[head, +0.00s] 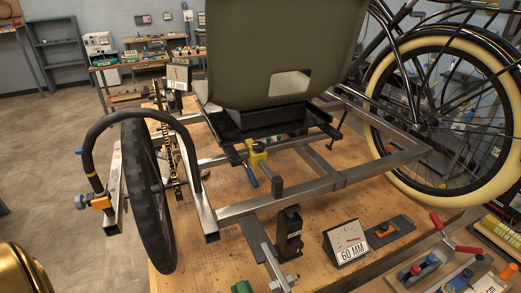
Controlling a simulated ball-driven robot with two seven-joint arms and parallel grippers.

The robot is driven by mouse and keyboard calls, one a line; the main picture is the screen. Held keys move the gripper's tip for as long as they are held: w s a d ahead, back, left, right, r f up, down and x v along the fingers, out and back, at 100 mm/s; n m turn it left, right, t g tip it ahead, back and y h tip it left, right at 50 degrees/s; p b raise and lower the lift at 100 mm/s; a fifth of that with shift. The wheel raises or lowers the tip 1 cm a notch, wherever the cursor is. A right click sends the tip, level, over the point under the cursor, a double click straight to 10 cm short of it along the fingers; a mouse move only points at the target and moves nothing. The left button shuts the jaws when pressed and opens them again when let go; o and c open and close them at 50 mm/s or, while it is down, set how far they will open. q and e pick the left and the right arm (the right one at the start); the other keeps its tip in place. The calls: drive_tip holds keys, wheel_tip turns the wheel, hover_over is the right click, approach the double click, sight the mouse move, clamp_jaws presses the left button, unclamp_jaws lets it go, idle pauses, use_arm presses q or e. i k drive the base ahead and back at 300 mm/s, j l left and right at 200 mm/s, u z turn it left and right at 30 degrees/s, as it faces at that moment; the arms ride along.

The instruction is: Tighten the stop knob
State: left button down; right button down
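The metal trike frame (265,205) stands on a wooden bench, with a grey-green seat (280,50) on it. Two blue-handled parts show, and I cannot tell which is the stop knob. The other is a blue handle (251,180) hanging from a yellow block (258,158) under the seat's front edge. Whether either is tight cannot be seen. Neither of my grippers is in view.
A dial sign reading 60 MM (347,243) stands on the bench (205,265) beside a black upright block (288,232). Red-handled tools (425,262) lie at the lower right. A black tyre (146,195) and a curved black bar (130,116) stand at the left.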

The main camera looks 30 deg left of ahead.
sight(258, 147)
drive_tip(key=u, duration=1.05)
